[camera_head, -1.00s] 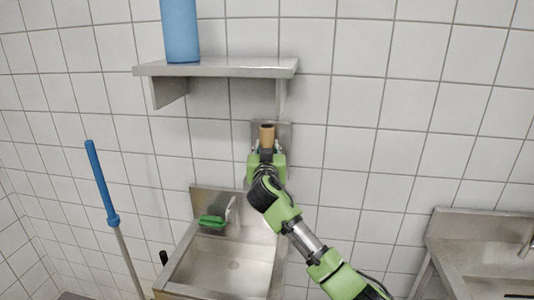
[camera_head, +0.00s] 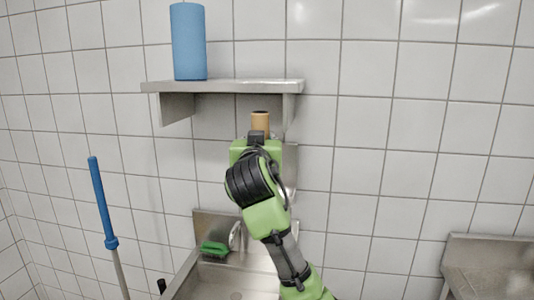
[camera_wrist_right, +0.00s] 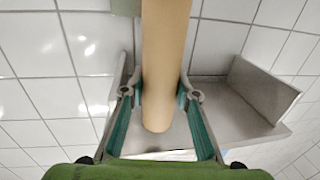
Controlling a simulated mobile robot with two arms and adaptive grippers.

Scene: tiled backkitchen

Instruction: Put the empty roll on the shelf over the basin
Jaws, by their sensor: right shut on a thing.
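The empty roll, a brown cardboard tube (camera_head: 260,121), stands upright in my right gripper (camera_head: 259,136). In the right wrist view the roll (camera_wrist_right: 165,55) runs between the two fingers of the gripper (camera_wrist_right: 164,97), which is shut on it. The grey metal shelf (camera_head: 225,86) is on the wall above the basin (camera_head: 215,282). In the head view the roll's top shows just below the shelf's front edge, near its right end. The shelf's underside and bracket (camera_wrist_right: 258,88) show in the right wrist view. My left gripper is out of view.
A blue roll (camera_head: 188,42) stands on the left part of the shelf; the right part is bare. A green brush (camera_head: 214,249) lies by the tap of the basin. A blue-handled pole (camera_head: 101,200) leans at left. Another metal sink (camera_head: 490,265) is at right.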

